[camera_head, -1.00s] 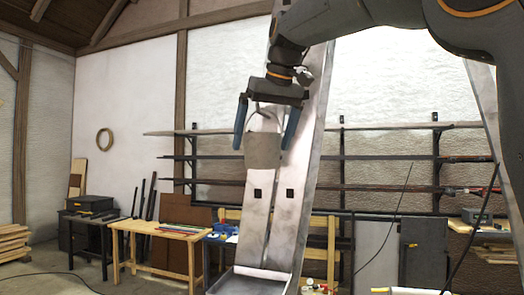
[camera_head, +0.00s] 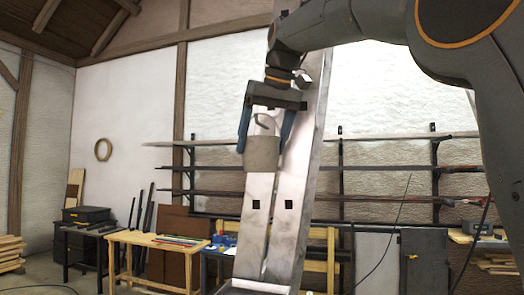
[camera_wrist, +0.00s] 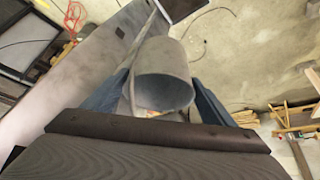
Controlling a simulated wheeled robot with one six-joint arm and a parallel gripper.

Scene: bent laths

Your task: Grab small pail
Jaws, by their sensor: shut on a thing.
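The small grey pail (camera_head: 262,154) hangs in the air between the two blue fingers of my gripper (camera_head: 262,148), in front of tall pale metal laths. A thin curved handle shows above it. In the wrist view the pail (camera_wrist: 164,75) has its round open mouth towards the camera, between the blue fingers. My gripper (camera_wrist: 160,98) is shut on the pail. Exactly where the fingers touch it, wall or handle, I cannot tell.
The tall bent laths (camera_head: 256,215) stand right behind the pail. A wooden workbench (camera_head: 150,241) and a dark bench with boxes (camera_head: 88,214) stand to the left. Wall racks (camera_head: 380,167) hold long bars. The floor at lower left looks mostly clear.

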